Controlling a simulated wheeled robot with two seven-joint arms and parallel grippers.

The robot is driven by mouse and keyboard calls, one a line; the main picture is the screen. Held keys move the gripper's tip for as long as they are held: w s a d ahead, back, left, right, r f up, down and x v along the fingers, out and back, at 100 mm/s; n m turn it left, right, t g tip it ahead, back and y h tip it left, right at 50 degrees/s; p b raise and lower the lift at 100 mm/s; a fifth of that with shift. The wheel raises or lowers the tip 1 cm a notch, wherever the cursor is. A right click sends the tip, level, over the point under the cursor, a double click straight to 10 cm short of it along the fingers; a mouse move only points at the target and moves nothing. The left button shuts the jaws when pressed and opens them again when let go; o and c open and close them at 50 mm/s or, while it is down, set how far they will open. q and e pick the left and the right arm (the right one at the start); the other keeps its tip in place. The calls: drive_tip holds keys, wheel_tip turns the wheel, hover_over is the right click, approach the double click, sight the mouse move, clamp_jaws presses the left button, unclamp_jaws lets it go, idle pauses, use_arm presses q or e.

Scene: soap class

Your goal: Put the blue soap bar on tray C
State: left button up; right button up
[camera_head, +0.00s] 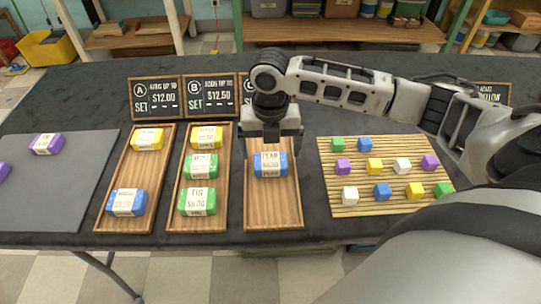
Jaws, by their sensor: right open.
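A blue soap bar (270,165) with a pale paper label lies on the third wooden tray (272,212), behind which stands a mostly hidden sign, so I take it as tray C. The bar sits around the tray's middle, label up. My right gripper (271,143) points down over the far half of this tray, just behind the bar in the picture. It is open and appears empty. I cannot tell whether its fingers touch the bar. My left gripper is not in view.
Tray A (123,175) holds a yellow and a blue bar. Tray B (197,222) holds one yellow and two green bars. Purple bars lie on a grey mat (60,195) at left. A slatted mat (375,205) with several small cubes lies at right. Signs (155,98) stand behind.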

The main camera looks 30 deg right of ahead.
sight(270, 163)
wheel_tip(270, 163, up, 8)
idle(0.7)
